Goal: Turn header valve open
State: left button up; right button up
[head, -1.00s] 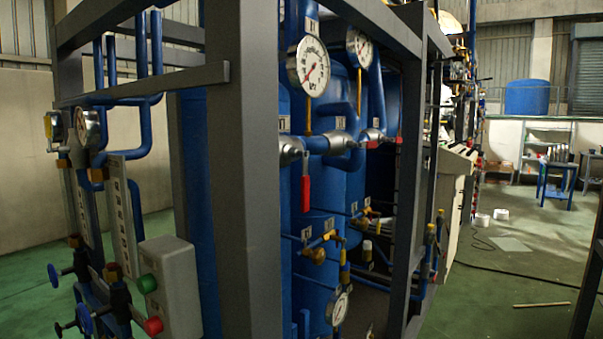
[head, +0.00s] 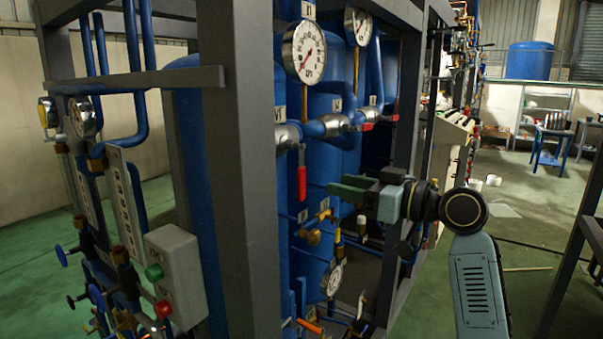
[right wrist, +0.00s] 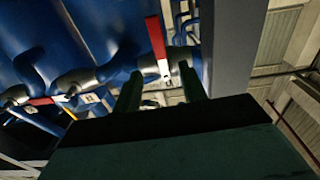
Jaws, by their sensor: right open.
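A valve with a red lever handle (head: 301,178) sits on the blue header pipe (head: 318,129) behind the grey frame post. Its lever hangs straight down, across the pipe. A second red-handled valve (head: 366,127) sits further along, its lever roughly level. My right gripper (head: 340,188) is open and empty, its green fingers pointing left at the near lever and a short way to its right. In the right wrist view, the near red lever (right wrist: 157,45) shows beyond the two fingers (right wrist: 160,90), apart from them. My left gripper is not in view.
A grey frame post (head: 240,170) stands just left of the near lever. Pressure gauges (head: 304,52) sit above the header. Brass valves (head: 318,225) and a lower gauge (head: 332,279) are below my gripper. Open green floor lies to the right.

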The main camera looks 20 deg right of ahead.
aim_at(304, 176)
jog(key=p+x, duration=0.1)
jog(key=x, duration=0.9)
jog(key=shift+w+a, duration=0.2)
jog(key=shift+w, duration=0.05)
grip_shut()
